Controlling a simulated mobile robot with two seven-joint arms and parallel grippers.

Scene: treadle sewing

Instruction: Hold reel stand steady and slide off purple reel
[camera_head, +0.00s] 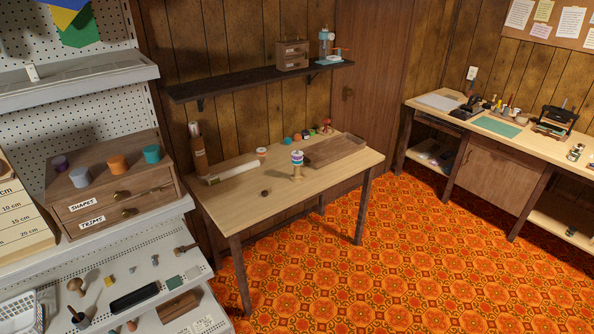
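A small reel stand (297,177) with a pale wooden foot stands upright near the middle of the light wooden table. Stacked on it are small reels in purple, teal and white bands. The purple reel (297,154) appears to be near the top of the stack, but the bands are too small to tell the order exactly. Neither of my grippers is in view, and nothing touches the stand.
Shelving stands left. The table's front is mostly clear.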

